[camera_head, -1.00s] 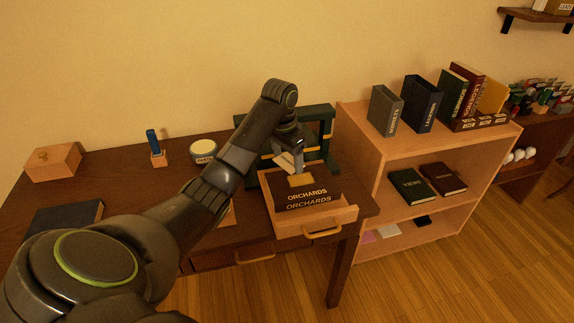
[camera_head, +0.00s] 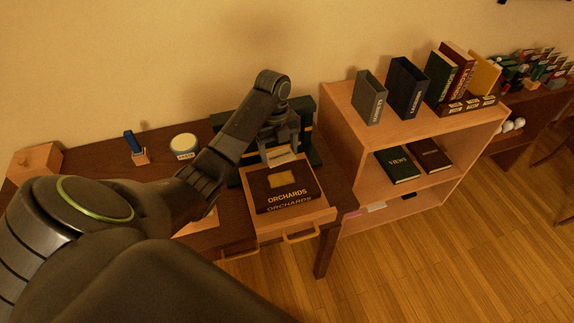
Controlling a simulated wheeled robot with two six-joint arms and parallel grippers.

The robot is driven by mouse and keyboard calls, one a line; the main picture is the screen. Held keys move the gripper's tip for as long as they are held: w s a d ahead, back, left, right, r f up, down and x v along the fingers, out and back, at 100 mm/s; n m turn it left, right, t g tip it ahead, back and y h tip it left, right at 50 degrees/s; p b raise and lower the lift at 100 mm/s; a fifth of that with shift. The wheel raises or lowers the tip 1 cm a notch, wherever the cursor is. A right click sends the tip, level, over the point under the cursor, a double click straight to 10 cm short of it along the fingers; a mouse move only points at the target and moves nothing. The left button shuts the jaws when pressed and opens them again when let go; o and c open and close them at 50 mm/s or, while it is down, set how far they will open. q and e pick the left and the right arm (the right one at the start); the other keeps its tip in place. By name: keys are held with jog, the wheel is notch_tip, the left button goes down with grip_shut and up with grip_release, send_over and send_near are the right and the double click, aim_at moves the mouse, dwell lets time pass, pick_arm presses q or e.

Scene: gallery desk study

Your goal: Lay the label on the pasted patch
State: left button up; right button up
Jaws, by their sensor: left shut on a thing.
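The dark ORCHARDS box (camera_head: 291,199) lies in the pulled-out wooden drawer or tray at the desk's front right. A yellowish pasted patch (camera_head: 283,181) shows on its upper face. My left gripper (camera_head: 281,150) is above the far edge of the box, shut on a small pale label (camera_head: 280,157). The label is just behind the patch in the picture and looks apart from it. The fingers are dark, and the arm's links cover part of the desk to the left. My right gripper is not in view.
A dark green frame (camera_head: 304,112) stands behind the gripper. A paste tub (camera_head: 184,146), a blue-handled tool in a holder (camera_head: 134,147) and a wooden box (camera_head: 38,158) stand along the back. A bookshelf (camera_head: 345,104) with upright binders is close on the right.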

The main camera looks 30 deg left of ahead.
pick_arm(q)
jog(key=shift+w+d+r+m, duration=0.1)
jog(key=shift+d+m, duration=0.05)
jog(key=shift+m, duration=0.55)
jog(key=shift+f, duration=0.25)
jog(key=b, duration=0.6)
send_over(281, 179)
notch_tip(281, 179, down, 6)
jog(key=shift+w+r, duration=0.1)
jog(key=shift+w, duration=0.05)
jog(key=shift+f, duration=0.5)
notch_tip(281, 179, down, 3)
jog(key=shift+r, duration=0.15)
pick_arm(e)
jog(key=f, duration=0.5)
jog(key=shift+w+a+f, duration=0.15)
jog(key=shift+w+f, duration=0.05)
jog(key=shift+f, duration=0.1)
